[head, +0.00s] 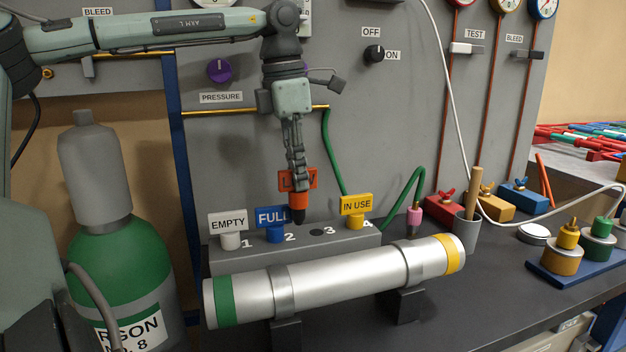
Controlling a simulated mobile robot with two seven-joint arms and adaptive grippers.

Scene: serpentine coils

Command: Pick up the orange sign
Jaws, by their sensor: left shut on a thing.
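The orange sign (312,178) is in the middle of the head view, its lettering partly hidden behind the fingers. My left gripper (297,182) points down and is shut on it. The sign's short stem hangs below the fingertips, over the grey numbered block (350,249), between positions 2 and 3. The stem's lower end appears above the block, clear of the dark hole at 3. My right gripper is not in view.
The block holds a white EMPTY sign (228,223), a blue FULL sign (270,217) and a yellow IN USE sign (356,204). A silver cylinder (340,280) lies in front. A green hose (405,195) rises at right. A grey panel (400,110) stands behind.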

